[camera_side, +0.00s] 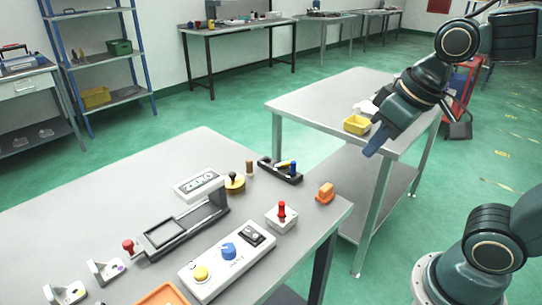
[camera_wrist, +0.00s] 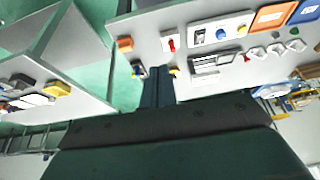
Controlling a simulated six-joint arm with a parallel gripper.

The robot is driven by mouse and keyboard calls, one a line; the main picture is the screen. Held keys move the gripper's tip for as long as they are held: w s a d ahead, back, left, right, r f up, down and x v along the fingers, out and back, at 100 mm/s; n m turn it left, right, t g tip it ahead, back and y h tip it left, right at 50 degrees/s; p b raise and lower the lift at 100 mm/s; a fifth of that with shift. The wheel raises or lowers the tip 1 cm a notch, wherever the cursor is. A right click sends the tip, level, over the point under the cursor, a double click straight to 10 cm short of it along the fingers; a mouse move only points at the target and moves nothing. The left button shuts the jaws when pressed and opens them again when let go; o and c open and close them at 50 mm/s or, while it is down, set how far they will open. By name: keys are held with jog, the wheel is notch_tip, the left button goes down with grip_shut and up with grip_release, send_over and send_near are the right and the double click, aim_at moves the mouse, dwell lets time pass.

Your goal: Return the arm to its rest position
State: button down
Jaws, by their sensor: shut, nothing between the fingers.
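My gripper (camera_side: 371,148) is in the upper right of the side view, with its blue fingers pointing down and left. It is raised, near the edge of the rear table (camera_side: 330,97) and a small yellow bin (camera_side: 357,124). The fingers are together and hold nothing. In the wrist view my gripper (camera_wrist: 158,72) shows as dark blue fingers side by side, overlapping the picture of the worktable's edge. I cannot tell its exact height from these views.
Green floor shows between the two tables. A red cart (camera_side: 460,90) stands behind my arm.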

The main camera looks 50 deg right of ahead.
jog(key=shift+t, duration=0.5)
jog(key=shift+s+d+f, duration=0.1)
jog(key=shift+s+d, duration=0.1)
jog(key=shift+s, duration=0.55)
jog(key=shift+s+d+f, duration=0.1)
jog(key=shift+s+d, duration=0.15)
jog(key=shift+s, duration=0.55)
jog(key=shift+s+d+f, duration=0.1)
jog(key=shift+s+d, duration=0.1)
jog(key=shift+s, duration=0.55)
